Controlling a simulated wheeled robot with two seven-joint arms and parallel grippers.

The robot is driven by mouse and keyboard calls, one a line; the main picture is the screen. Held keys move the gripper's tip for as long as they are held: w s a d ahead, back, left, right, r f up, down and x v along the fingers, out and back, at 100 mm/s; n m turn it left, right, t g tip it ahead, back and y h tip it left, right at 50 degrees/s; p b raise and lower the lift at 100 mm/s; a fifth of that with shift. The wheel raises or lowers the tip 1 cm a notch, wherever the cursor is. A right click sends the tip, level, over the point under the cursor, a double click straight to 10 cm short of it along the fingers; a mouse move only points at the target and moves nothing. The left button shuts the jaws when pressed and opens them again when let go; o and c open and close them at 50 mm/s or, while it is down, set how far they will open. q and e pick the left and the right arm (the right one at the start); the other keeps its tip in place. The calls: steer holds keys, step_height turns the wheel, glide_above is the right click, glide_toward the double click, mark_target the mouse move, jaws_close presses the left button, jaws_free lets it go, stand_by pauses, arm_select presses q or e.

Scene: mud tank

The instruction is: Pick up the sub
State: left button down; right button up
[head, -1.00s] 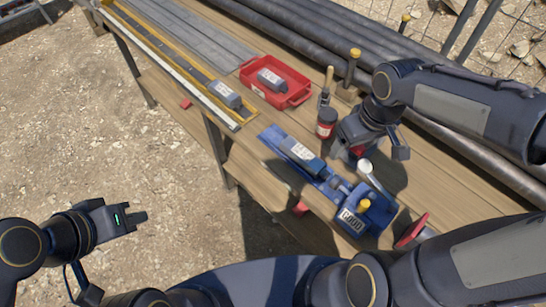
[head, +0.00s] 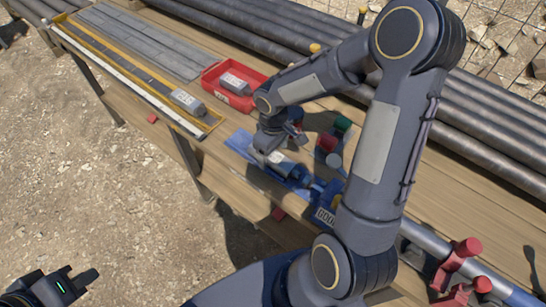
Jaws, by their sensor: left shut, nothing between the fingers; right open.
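A grey labelled block (head: 237,84), which may be the sub, lies in a red tray (head: 209,80) on the wooden bench. A similar grey block (head: 188,101) lies at the near end of a yellow-edged channel (head: 212,121). A blue fixture (head: 237,139) lies on the bench below my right gripper (head: 268,148). That gripper points down over the fixture, open; its fingertips are hard to make out. The labelled piece on the fixture is mostly hidden by it. My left gripper (head: 82,282) is shut and empty at the lower left, away from the bench.
A red can (head: 326,146) and a green-topped item (head: 342,125) stand right of my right gripper. Dark pipes (head: 490,125) run along the far side. Red clamps (head: 462,255) stand at lower right. The bench's front edge is clear at left.

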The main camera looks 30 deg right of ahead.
steer(key=shift+f, duration=0.55)
steer(key=shift+r, duration=0.15)
steer(key=c, duration=1.5)
